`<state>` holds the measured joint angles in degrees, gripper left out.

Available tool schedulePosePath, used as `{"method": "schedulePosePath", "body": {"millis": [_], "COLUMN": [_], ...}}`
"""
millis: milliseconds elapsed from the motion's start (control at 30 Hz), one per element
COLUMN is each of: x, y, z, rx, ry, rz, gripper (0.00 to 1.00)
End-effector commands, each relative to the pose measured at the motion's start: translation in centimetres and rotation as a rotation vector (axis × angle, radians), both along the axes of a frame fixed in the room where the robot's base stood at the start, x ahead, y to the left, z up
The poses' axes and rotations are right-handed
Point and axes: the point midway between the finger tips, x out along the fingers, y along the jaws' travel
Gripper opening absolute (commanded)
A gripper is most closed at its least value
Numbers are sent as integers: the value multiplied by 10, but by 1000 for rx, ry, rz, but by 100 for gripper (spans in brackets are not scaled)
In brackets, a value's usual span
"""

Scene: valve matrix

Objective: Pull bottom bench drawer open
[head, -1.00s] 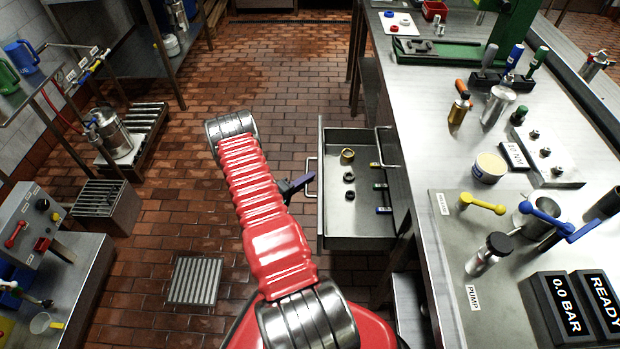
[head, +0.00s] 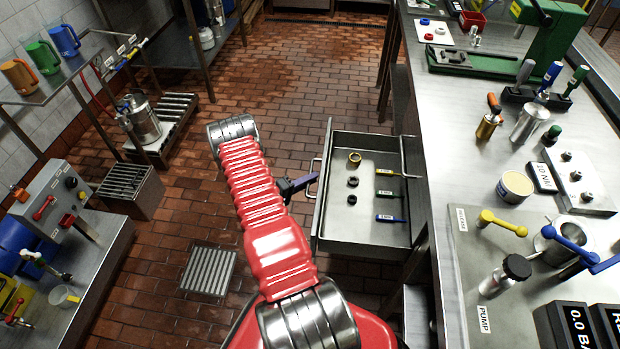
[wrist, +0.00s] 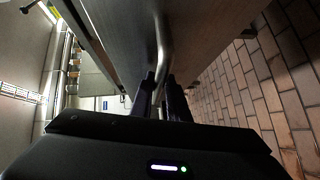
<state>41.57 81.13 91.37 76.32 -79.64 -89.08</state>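A bench drawer (head: 340,231) stands pulled out from the left side of the steel bench, open at the top. It lies below another handle (head: 404,158) on the bench front, so it looks like the lower drawer. Its bar handle (head: 314,163) is on its left face. The drawer's grey front panel (wrist: 120,40) fills the area beside the bar.
The drawer holds a brass ring (head: 354,159), dark nuts (head: 352,181) and tools with yellow, green and blue grips (head: 388,218). The bench top (head: 440,130) carries valves and tools. The tiled floor left of the drawer is clear around a floor grate (head: 208,271).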

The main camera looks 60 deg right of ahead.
Motion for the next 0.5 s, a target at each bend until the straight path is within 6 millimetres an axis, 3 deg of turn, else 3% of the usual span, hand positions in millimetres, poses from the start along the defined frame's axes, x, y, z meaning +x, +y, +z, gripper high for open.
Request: {"method": "schedulePosePath", "body": {"millis": [500], "x": [5], "y": [8], "z": [2], "rx": [-2], "ry": [2], "rz": [1], "gripper": [18]}}
